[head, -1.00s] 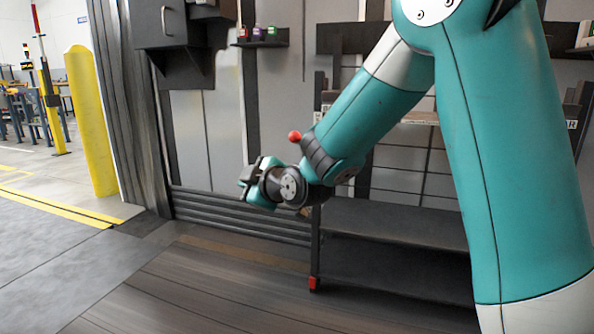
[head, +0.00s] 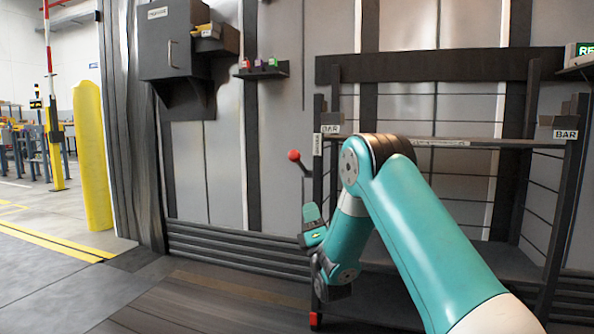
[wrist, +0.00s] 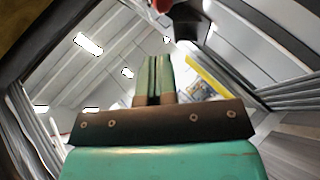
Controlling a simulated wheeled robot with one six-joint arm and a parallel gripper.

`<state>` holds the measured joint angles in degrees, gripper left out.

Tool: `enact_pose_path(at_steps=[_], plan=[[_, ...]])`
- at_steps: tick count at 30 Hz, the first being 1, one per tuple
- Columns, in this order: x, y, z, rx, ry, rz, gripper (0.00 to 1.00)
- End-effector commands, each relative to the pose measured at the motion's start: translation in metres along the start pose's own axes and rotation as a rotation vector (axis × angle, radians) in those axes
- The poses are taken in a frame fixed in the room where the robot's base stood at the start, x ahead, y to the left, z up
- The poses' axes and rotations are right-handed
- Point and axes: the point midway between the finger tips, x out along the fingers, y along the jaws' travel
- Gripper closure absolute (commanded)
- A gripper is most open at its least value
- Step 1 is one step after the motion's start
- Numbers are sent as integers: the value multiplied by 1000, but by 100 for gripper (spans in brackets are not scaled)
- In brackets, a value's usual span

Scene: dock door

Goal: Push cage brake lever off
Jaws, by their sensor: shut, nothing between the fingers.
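The brake lever has a red ball knob (head: 294,156) on a short dark rod. It leans up and left from the left post of the cage (head: 440,143). My gripper (head: 311,211) is shut and empty, pointing upward a little below the knob and apart from it in the head view. In the wrist view, the shut fingers (wrist: 154,77) stand upright. A red shape, probably the knob (wrist: 160,4), is cut off at the top edge, just above the fingertips. My arm hides part of the cage's lower left side.
A grey wall box (head: 170,45) and a small shelf (head: 262,72) with several coloured items hang on the wall at left. A yellow post (head: 92,155) stands further left. A red foot (head: 315,319) is under the cage post. The floor at left is clear.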

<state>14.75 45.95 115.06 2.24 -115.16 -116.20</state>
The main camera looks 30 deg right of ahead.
Motion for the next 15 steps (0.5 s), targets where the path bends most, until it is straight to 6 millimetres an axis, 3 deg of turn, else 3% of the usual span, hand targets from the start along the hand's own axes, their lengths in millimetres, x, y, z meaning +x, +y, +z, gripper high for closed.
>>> enact_pose_path(at_steps=[10, 15], plan=[[35, 0, -1, 1, -2, 4, 100], [71, -2, -1, 2, -3, 5, 100]])
